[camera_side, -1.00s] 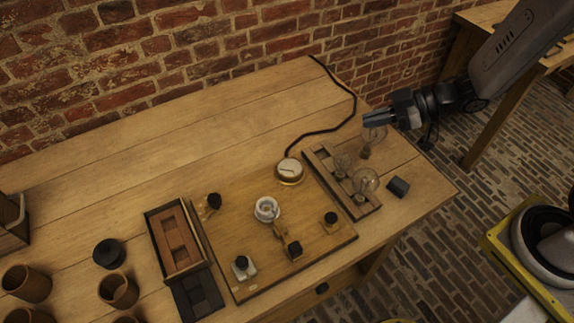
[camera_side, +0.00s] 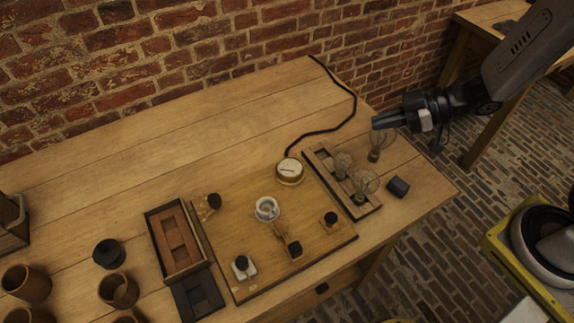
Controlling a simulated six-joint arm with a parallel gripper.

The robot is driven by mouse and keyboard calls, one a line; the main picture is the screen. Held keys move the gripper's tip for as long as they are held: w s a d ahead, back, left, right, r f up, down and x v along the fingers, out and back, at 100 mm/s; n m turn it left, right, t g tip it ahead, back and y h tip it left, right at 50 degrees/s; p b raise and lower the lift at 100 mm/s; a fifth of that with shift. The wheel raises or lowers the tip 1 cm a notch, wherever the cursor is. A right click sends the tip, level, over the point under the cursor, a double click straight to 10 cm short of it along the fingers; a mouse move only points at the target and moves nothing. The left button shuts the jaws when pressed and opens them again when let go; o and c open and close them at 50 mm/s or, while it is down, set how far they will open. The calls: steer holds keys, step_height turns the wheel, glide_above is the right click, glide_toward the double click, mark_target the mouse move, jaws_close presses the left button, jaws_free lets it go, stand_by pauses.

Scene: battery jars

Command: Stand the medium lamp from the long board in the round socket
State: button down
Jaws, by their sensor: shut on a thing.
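My gripper (camera_side: 382,122) is shut on a clear glass lamp (camera_side: 379,143), taken to be the medium lamp, at the right of the bench. The lamp hangs below the jaws, glass up and base down, tilted slightly. The long board (camera_side: 376,209) lies left of and below it in the picture. It bears two other lamps, a smaller one (camera_side: 342,164) and a larger one (camera_side: 366,181), with a dark empty recess at its far end. The round socket (camera_side: 267,209) is a white ring on the wooden base board, well left of my gripper, and looks empty.
A round brass gauge (camera_side: 290,170) with a black cable (camera_side: 325,130) stands between the socket and the back. Black-knobbed terminals (camera_side: 243,264) stand on the base board (camera_side: 225,230). The bench's back middle is clear.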

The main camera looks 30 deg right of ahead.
steer(key=shift+w+a, duration=0.1)
steer(key=shift+w+a+f, duration=0.15)
steer(key=shift+w+a, duration=0.15)
steer(key=shift+a, duration=0.15)
steer(key=w+a+f+n+g, duration=0.1)
steer(key=w+a+n+g, duration=0.1)
steer(key=a, duration=0.9)
steer(key=w+a+f+n+g+y, duration=0.1)
steer(key=w+a+f+n+g, duration=0.1)
steer(key=a, duration=0.9)
steer(key=shift+w+a+n+g, duration=0.3)
steer(key=shift+w+a+g, duration=0.1)
steer(key=shift+w, duration=0.2)
steer(key=shift+f, duration=0.1)
steer(key=shift+f, duration=2.75)
steer(key=shift+f, duration=0.6)
